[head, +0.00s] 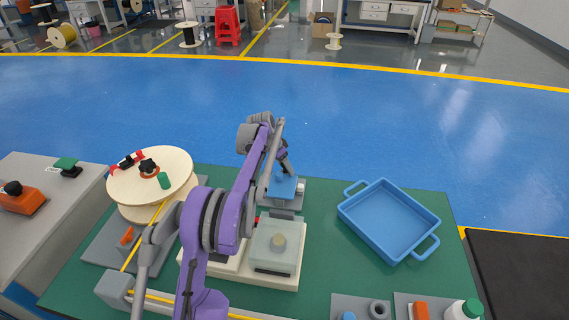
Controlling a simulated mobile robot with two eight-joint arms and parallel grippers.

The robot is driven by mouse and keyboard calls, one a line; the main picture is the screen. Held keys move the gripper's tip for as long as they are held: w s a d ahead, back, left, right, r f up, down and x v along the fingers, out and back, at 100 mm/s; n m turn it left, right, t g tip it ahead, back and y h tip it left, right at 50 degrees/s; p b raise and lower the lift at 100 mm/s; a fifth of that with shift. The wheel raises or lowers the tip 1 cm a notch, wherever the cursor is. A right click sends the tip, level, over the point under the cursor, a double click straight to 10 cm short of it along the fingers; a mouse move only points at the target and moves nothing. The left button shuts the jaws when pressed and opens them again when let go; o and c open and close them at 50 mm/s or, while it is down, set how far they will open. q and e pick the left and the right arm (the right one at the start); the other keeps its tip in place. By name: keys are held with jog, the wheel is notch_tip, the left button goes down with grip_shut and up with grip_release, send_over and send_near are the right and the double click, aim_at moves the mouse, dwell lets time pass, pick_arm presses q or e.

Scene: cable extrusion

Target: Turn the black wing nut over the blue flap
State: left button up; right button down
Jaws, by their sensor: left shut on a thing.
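The blue flap (284,188) is a small blue block on a grey base, just beyond the cream machine near the middle of the table. My left gripper (287,170) points down right over the flap and is shut at its top. The black wing nut cannot be made out clearly; it is covered by the fingers, which are closed around it. My purple and grey left arm hides part of the machine. My right gripper is not in view.
The cream machine (276,247) with a round knob stands close in front of the flap. A wooden spool (178,174) is to the left, with a yellow cable (146,236) running down from it. A blue tray (390,220) lies to the right. Small parts stand along the front edge.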

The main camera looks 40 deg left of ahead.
pick_arm(q)
jog(key=shift+m, duration=0.3)
jog(key=o, duration=1.4)
jog(key=shift+c, duration=0.2)
jog(key=shift+r, duration=0.1)
jog(key=v, duration=1)
jog(key=shift+s+a+r+p, duration=0.2)
jog(key=shift+r+p, duration=0.05)
jog(key=shift+p, duration=0.15)
